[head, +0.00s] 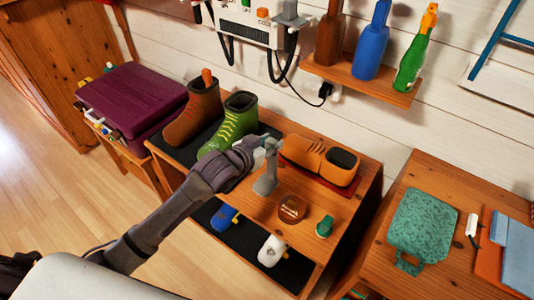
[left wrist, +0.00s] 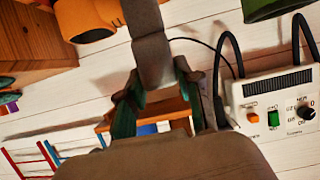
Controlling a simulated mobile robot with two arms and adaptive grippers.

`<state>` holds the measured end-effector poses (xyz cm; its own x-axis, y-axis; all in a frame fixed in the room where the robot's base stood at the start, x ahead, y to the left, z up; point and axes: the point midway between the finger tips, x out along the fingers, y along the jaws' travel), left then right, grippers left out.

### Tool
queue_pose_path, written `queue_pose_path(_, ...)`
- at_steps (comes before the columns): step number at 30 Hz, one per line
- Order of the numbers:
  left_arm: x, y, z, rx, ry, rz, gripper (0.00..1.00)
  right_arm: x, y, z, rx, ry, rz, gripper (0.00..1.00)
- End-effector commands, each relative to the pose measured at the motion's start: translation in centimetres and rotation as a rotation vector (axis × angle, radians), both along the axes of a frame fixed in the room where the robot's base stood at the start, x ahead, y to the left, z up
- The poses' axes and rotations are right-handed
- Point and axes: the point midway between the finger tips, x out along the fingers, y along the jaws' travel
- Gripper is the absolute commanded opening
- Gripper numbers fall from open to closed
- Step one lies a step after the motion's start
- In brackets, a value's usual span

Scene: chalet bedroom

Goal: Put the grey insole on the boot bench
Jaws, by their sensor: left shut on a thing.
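The grey insole (head: 266,181) hangs roughly upright from my left gripper (head: 268,146), above the middle of the boot bench (head: 345,207). I cannot tell whether its lower end touches the bench top. In the left wrist view the fingers of the left gripper (left wrist: 155,95) are closed on the insole (left wrist: 150,45), which extends away from them. The wooden boot bench carries a brown boot (head: 194,112) and a green boot (head: 230,125) at left, and an orange-brown shoe (head: 320,160) at right. My right gripper is not in view.
A round brown tin (head: 292,208) and a small green object (head: 325,226) stand near the bench's front edge. Blue and white items lie on the lower shelf. A bottle shelf (head: 358,84) and a white control box (head: 245,22) are on the wall behind.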

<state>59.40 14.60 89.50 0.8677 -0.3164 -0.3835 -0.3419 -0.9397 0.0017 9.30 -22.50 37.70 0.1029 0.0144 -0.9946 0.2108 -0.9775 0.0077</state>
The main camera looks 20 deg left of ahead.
Motion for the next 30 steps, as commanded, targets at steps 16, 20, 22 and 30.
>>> queue_pose_path(16,1.1,2.1,-5.2,0.000,-0.001,0.000,0.00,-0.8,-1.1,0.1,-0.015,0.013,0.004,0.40)
queue_pose_path(20,1.1,2.1,-5.4,0.000,-0.002,-0.001,0.00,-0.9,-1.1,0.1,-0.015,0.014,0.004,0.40)
queue_pose_path(22,1.1,2.1,-5.4,0.000,-0.002,-0.001,0.00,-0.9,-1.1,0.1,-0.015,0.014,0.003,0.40)
queue_pose_path(30,1.1,2.1,-5.7,-0.001,-0.001,-0.001,0.48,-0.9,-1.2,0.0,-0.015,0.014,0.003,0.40)
